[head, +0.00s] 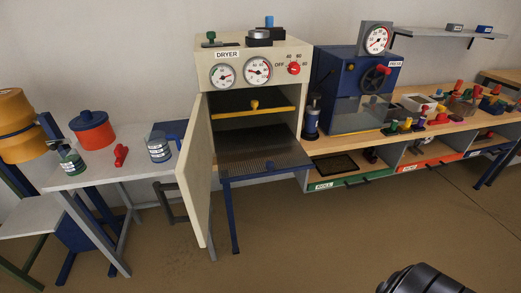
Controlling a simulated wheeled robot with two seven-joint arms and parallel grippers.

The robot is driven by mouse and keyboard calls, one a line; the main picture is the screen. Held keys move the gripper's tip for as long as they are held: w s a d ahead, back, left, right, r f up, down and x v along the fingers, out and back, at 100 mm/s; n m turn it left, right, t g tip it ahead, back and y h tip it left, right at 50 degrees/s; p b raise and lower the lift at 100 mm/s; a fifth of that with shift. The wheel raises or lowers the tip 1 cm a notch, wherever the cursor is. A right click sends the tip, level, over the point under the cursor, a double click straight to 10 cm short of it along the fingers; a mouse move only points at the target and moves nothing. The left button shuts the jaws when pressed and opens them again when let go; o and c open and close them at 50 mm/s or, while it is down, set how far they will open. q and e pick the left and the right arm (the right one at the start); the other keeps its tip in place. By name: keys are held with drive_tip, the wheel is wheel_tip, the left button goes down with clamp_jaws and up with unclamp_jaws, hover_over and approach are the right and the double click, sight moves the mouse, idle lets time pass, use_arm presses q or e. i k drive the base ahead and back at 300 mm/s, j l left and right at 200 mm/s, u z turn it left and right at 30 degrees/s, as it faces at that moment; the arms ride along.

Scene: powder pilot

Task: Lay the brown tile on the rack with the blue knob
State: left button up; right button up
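The dryer (252,50) stands open, its cream door (195,170) swung out to the left. Inside, an upper rack (230,114) has a yellow front bar and a yellow knob. Below it, a dark perforated rack (250,162) sticks out of the opening with a blue front bar; I cannot make out a knob on it. It looks bare. I cannot pick out a brown tile for certain; a flat dark brown rectangle (335,165) lies in the green-fronted drawer at the bench. A black rounded part of my arm shows at the bottom right. Neither gripper shows.
A blue press (345,85) with a dial stands right of the dryer, beside small coloured-knob pieces (405,124) on the wooden bench. A grey table (110,170) at left holds an orange pot (92,130), jars and a red item. The floor in front is clear.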

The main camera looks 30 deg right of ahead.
sight(455, 118)
drive_tip(key=z, duration=2.55)
